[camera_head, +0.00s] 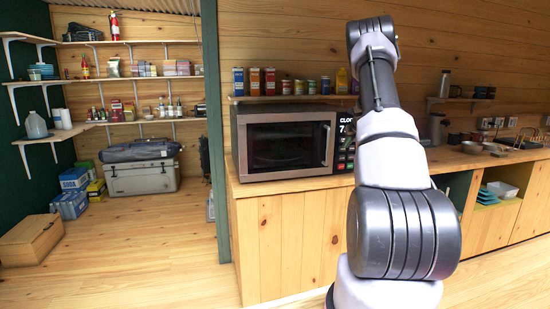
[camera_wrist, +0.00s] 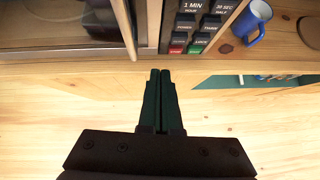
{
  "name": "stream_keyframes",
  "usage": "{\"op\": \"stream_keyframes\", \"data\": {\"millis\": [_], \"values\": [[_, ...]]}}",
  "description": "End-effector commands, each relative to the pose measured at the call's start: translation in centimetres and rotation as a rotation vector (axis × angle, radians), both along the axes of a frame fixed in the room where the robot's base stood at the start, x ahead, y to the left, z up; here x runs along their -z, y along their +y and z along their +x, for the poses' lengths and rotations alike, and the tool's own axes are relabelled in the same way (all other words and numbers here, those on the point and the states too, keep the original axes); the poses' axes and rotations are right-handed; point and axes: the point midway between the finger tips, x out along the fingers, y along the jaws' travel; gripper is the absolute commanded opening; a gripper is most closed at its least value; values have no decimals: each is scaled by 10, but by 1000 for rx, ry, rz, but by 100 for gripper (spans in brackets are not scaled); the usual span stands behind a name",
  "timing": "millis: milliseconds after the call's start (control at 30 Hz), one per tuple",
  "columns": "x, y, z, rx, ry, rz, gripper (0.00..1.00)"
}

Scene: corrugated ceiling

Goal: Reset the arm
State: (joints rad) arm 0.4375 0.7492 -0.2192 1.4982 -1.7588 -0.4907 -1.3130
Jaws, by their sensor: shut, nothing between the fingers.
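My arm rises in front of the counter in the head view and hides part of the microwave's right side. My gripper (camera_wrist: 160,88) shows in the wrist view, its two dark fingers together with nothing between them. It hangs over the counter's wooden front, just below the microwave's button panel in that picture. The microwave (camera_head: 285,143) stands on the counter with its door closed in the head view. Its button panel (camera_wrist: 200,20) shows at the top of the wrist view. The gripper itself cannot be made out in the head view.
Floor between is clear.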

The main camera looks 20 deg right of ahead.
Motion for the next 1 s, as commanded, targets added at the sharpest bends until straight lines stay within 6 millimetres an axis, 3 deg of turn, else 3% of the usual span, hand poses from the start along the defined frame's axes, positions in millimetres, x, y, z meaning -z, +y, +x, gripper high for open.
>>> {"op": "stream_keyframes", "data": {"millis": [67,167,267,333,467,600,700,867,1000], "values": [[-2,1,0,4,-3,2,0],[-22,7,3,56,-44,33,0],[-67,21,4,192,-138,122,0],[-109,37,0,330,-231,224,0],[-181,69,-25,613,-399,475,0],[-236,107,-70,907,-534,778,0],[-260,138,-111,1109,-593,1006,0],[-277,194,-184,1436,-620,1376,0],[-271,250,-255,1735,-557,1679,0]]}}
